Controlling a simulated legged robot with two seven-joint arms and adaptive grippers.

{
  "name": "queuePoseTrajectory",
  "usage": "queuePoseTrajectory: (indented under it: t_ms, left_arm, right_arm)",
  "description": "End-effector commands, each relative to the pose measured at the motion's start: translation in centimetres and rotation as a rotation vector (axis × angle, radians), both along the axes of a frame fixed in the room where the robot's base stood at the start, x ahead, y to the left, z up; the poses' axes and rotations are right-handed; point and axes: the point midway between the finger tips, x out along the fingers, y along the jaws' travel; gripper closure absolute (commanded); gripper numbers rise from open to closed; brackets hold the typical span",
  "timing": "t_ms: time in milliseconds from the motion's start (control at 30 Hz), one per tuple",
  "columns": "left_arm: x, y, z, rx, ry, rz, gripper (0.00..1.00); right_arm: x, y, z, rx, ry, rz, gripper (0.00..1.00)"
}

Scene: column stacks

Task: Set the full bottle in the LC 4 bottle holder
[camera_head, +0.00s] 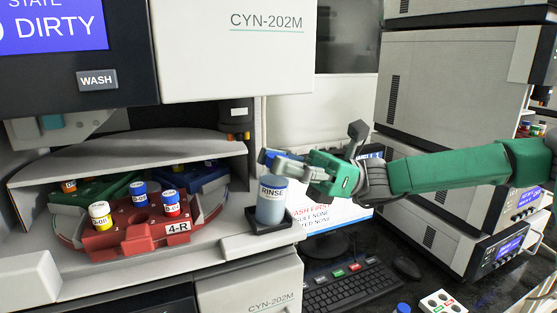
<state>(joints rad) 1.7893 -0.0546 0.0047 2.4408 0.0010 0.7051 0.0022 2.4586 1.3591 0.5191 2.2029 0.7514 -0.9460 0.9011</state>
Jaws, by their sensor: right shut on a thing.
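A bottle labelled RINSE (271,207), grey-blue and upright, shows in the head view at the front of the left machine. Its base is at a small black square tray (270,225); I cannot tell whether it rests in it or is just clear of it. My right gripper (283,163) reaches in from the right and is shut at the top of this bottle, with its fingers covering the neck. A blue part shows at the fingertips. I cannot read how full the bottle is. No holder marked LC 4 can be made out. My left gripper is out of view.
A red rack marked 4-R (140,240) with several capped vials sits in the left machine. A monitor (325,215), keyboard (345,287) and mouse (407,267) stand below my right arm. Stacked grey instruments (430,95) rise at the right. A white block (440,302) lies front right.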

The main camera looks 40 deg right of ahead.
Motion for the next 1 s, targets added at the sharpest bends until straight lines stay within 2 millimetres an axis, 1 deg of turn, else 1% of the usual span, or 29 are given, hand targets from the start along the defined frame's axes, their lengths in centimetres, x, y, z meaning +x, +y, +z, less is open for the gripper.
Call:
queuePoseTrajectory:
  t_ms: [333,367,400,433,767,867,967,1000]
  left_arm:
    - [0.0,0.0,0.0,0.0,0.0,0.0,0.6]
    - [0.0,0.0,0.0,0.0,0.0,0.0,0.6]
    - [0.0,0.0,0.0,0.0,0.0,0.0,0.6]
    - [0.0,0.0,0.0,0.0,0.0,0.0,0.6]
    - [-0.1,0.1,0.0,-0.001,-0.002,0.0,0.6]
    - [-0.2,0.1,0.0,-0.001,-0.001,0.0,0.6]
    - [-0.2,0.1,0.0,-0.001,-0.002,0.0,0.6]
    - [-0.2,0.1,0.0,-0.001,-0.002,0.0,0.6]
  right_arm:
    - [0.0,0.0,0.0,0.0,0.0,0.0,1.0]
    - [0.0,0.0,0.0,0.0,0.0,0.0,0.72]
    - [0.0,0.0,0.0,0.0,0.0,0.0,0.58]
    - [0.0,0.0,0.0,0.0,0.0,0.0,0.55]
    - [0.0,-0.2,-0.1,0.0,0.0,-0.001,0.55]
    - [0.0,-1.0,-0.4,0.002,0.0,-0.004,0.55]
    - [-0.1,-2.6,-1.0,0.005,-0.001,-0.006,0.55]
    - [-0.2,-3.4,-1.3,0.006,-0.003,-0.007,0.55]
